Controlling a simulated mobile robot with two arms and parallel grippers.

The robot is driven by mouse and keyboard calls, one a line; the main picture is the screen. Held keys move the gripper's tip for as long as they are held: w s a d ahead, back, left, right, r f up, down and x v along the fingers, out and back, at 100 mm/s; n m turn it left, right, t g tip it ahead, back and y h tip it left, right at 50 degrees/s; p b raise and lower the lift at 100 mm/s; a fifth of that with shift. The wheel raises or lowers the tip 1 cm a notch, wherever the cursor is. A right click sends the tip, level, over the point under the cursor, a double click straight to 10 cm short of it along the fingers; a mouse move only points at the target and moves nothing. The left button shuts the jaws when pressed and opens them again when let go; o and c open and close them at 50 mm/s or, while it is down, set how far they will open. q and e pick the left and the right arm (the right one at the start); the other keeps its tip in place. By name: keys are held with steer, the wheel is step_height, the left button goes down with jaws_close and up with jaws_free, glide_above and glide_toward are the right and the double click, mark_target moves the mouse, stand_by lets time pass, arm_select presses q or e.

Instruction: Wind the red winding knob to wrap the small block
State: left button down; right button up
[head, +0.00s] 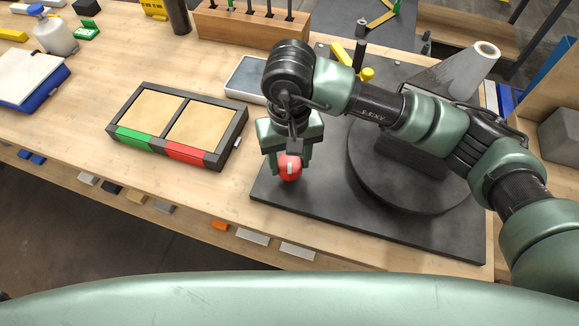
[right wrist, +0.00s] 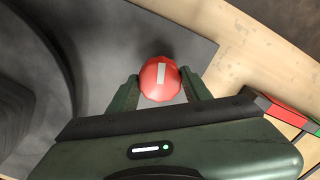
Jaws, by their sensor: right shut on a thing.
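The red winding knob (head: 290,166) has a white stripe on top and sits at the near left corner of a dark base plate (head: 325,205). My right gripper (head: 289,174) points down with its fingers on both sides of the knob, shut on it. In the right wrist view the red knob (right wrist: 160,78) lies between the two green fingertips (right wrist: 161,92). A round dark turntable (head: 375,190) stands on the plate right of the knob. A dark block (head: 412,160) on it is partly hidden by my right arm. My left gripper is out of view.
A two-part tray (head: 180,125) with green and red front labels lies left of the plate. A grey shallow tray (head: 246,80) and a wooden tool rack (head: 250,25) are behind. The bench between tray and plate is clear.

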steer(key=shift+f+n+b, duration=0.15)
steer(key=shift+n+b, duration=1.55)
steer(key=shift+b, duration=0.7)
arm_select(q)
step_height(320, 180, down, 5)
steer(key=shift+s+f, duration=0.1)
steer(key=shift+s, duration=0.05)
arm_select(e)
steer(key=shift+d, duration=0.1)
